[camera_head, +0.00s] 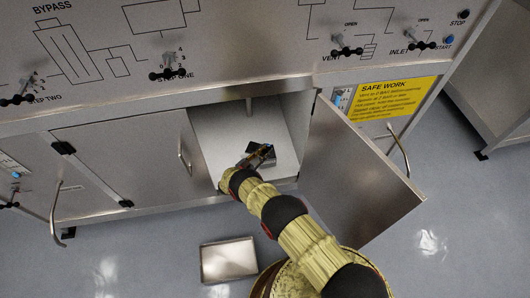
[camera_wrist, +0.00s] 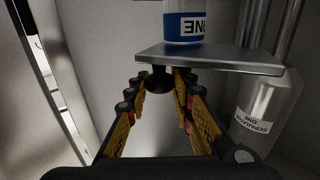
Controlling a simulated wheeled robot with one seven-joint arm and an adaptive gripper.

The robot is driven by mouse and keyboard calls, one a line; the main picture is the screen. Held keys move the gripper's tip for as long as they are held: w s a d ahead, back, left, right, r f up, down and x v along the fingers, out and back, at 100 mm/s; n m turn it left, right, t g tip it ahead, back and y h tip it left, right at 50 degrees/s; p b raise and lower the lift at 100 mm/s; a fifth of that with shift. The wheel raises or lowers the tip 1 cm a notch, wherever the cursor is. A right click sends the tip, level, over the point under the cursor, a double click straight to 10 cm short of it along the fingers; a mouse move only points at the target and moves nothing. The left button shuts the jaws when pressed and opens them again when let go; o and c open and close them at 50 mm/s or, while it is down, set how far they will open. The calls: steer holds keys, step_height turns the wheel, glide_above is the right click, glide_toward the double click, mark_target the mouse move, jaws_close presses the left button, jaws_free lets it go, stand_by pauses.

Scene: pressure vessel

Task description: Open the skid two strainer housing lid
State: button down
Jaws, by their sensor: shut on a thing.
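My gripper (camera_head: 262,155) reaches into an open cabinet compartment (camera_head: 225,130) in the head view. In the wrist view its two yellow-padded fingers (camera_wrist: 160,84) close around a dark round knob (camera_wrist: 159,76). The knob sits at the edge of a flat metal plate (camera_wrist: 210,58), which appears level. No label reading skid two strainer is legible, so I cannot tell whether this plate is that housing's lid.
A vessel labelled "SEPARATOR ONE" (camera_wrist: 265,112) is close right of my fingers, near metal posts. The cabinet door (camera_head: 355,175) stands open on the right. A metal tray-like box (camera_head: 228,260) lies on the floor. The control panel (camera_head: 230,45) carries several valve handles above.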

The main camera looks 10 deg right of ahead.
steer(key=c, duration=1.6)
jaws_free()
steer(key=shift+o, duration=0.2)
steer(key=v, duration=1.2)
steer(key=shift+c, duration=0.4)
